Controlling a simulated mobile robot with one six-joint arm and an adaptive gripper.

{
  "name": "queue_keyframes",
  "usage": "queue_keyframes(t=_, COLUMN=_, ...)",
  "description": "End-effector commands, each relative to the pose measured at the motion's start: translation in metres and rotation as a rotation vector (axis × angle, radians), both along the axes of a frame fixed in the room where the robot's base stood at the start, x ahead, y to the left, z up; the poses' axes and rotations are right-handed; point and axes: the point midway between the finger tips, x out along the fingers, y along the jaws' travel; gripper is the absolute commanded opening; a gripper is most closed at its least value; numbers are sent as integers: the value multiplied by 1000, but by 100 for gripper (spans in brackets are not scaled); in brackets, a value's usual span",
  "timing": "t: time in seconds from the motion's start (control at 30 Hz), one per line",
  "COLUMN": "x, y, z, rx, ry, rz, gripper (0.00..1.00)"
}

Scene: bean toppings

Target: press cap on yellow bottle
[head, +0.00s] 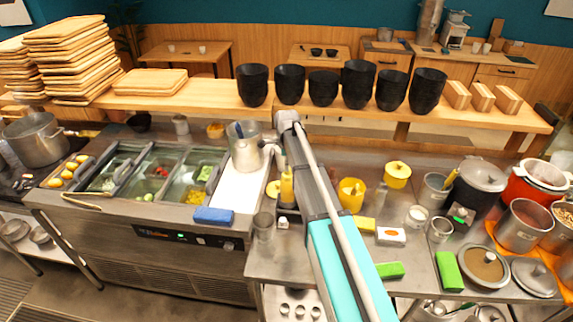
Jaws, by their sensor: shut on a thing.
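The yellow bottle (287,187) stands upright on the steel counter in the head view, just left of my arm. Its narrow top sits right under my gripper (283,161), which points down from the wrist at the far end of my arm. My gripper is shut on the top of the yellow bottle, where the cap is. The fingers are small and partly hidden by my arm, so the cap itself and how it is seated cannot be made out.
A clear glass (263,226) stands in front. A yellow cup (351,194) is right of my arm. Black cups (323,88) line the shelf behind.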

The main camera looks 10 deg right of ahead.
Motion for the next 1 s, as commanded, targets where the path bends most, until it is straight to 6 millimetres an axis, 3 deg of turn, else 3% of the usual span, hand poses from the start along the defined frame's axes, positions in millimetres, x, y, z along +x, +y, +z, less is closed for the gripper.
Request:
queue_keyframes(t=0.93, x=0, y=0, z=-4, rx=0, ry=0, rz=0, gripper=14)
queue_keyframes(t=0.97, x=0, y=0, z=-4, rx=0, ry=0, rz=0, gripper=37)
queue_keyframes(t=1.0, x=0, y=0, z=-4, rx=0, ry=0, rz=0, gripper=44)
